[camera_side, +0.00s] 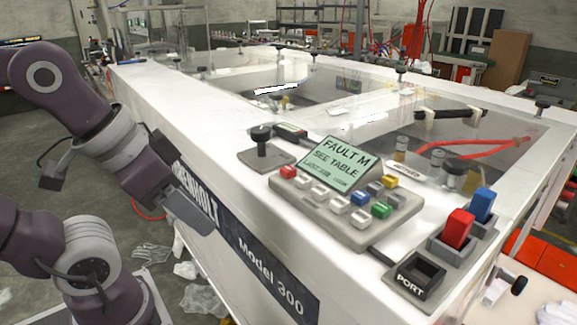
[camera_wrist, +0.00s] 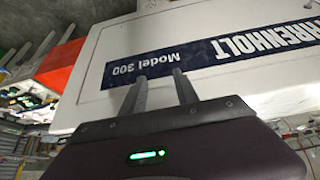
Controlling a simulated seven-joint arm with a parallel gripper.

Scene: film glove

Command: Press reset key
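A keypad console (camera_side: 345,222) sits on the white machine's top, with a green screen (camera_side: 341,160) reading "FAULT M SEE TABLE" and a smaller third line. Its keys include a red key (camera_side: 289,172) at the left, a yellow key (camera_side: 390,181), a green key (camera_side: 380,210), a blue key (camera_side: 395,200) and several white keys. I cannot read which one is reset. My gripper (camera_side: 206,222) is left of the console, beside the machine's front panel. In the wrist view my gripper (camera_wrist: 159,76) has two fingers apart with nothing between them. The keypad is not in that view.
A black joystick (camera_side: 264,152) stands left of the screen. A red block (camera_side: 458,228) and a blue block (camera_side: 482,203) stand right of the keypad, near a dark socket marked PORT (camera_side: 416,276). The white machine's (camera_side: 160,98) front edge lies between my gripper and the console.

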